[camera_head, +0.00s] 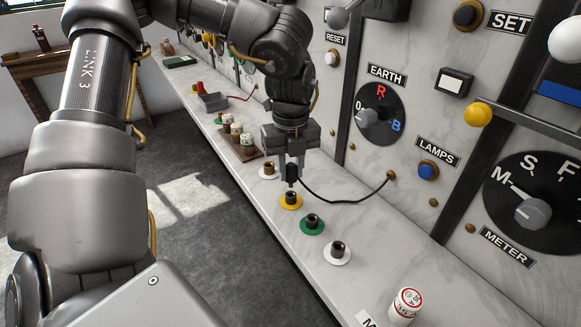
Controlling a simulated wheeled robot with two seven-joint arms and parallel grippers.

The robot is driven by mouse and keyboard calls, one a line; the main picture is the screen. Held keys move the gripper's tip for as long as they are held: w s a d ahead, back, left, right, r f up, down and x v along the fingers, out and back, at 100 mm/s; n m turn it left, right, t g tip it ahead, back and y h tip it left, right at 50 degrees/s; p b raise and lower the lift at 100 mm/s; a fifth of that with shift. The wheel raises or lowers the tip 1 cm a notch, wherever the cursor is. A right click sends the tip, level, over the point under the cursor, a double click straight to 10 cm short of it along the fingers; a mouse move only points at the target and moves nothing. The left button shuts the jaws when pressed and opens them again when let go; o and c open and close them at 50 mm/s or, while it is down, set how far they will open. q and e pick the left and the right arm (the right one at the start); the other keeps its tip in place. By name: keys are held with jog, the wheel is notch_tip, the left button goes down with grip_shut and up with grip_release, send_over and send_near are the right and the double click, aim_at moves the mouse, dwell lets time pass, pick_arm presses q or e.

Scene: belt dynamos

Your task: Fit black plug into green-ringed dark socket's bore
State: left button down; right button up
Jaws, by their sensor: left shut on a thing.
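My left gripper (291,171) points down over the shelf and is shut on the black plug (291,177). The plug is upright, with a black cord running right to the wall. In the picture it sits just above the yellow-ringed socket (291,200); I cannot tell how much gap lies between them. The green-ringed dark socket (312,223) stands on the shelf, nearer to me and a little right of the plug. Its bore faces up and looks empty. My right gripper is not in view.
A red-and-white cylinder (404,305) stands on the near shelf (385,265). The wall panel with dials, such as the EARTH dial (385,125), rises close on the right.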

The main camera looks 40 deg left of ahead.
aim_at(290, 164)
pick_arm(q)
jog(key=shift+r, duration=0.1)
